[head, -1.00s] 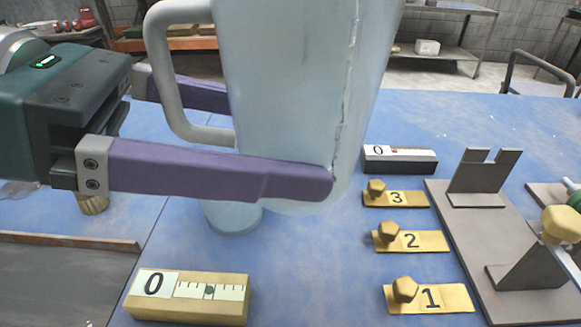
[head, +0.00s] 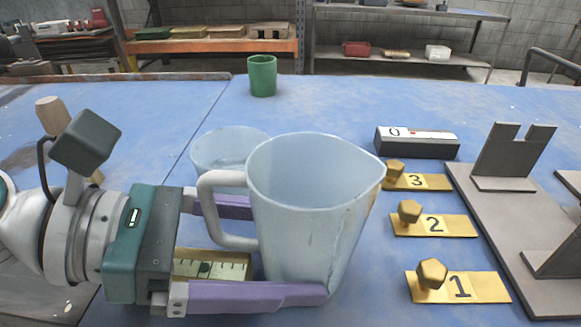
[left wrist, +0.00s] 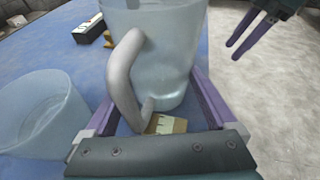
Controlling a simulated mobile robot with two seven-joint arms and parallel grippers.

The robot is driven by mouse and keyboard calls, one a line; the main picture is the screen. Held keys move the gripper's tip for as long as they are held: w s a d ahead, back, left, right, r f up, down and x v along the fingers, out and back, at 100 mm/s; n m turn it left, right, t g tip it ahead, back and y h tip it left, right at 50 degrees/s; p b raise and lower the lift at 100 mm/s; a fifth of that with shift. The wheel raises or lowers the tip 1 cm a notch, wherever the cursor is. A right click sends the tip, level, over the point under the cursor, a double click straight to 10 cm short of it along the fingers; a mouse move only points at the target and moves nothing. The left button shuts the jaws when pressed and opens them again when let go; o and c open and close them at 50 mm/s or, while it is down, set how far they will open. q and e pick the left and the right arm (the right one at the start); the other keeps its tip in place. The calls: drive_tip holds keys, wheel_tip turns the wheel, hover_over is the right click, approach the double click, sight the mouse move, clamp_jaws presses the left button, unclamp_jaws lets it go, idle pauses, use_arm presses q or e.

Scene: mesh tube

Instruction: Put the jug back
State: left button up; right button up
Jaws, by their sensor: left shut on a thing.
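The pale, translucent jug (head: 310,215) stands upright in the middle of the head view, its grey handle (head: 212,208) to the left. My left gripper (head: 262,250) is shut around the jug's lower body, one purple finger on each side. The left wrist view shows the jug (left wrist: 165,60) between the fingers, handle towards the camera. Its base is partly hidden by the near finger, and I cannot tell whether it touches the table. My right gripper (left wrist: 232,51) shows only in the left wrist view, at top right, empty, its fingers apart.
A clear round vessel (head: 222,152) stands close behind the jug. A brass gauge block (head: 215,268) lies partly behind my left gripper. Numbered brass plates (head: 433,226), a black gauge block (head: 417,148) and a grey fixture (head: 505,185) are at right. A green cup (head: 262,76) stands farther back.

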use_arm(q)
drive_tip(key=shift+s+a+f+b, duration=0.15)
drive_tip(key=shift+f+b, duration=0.15)
drive_tip(key=shift+f, duration=0.4)
drive_tip(key=o, duration=1.4)
drive_tip(key=shift+f, duration=0.15)
drive_tip(key=shift+a+r+p, duration=0.1)
drive_tip(key=shift+r+p, duration=0.25)
drive_tip(key=shift+r, duration=0.4)
drive_tip(key=v, duration=1.1)
drive_tip(key=shift+a+r, duration=0.2)
drive_tip(key=shift+r, duration=0.2)
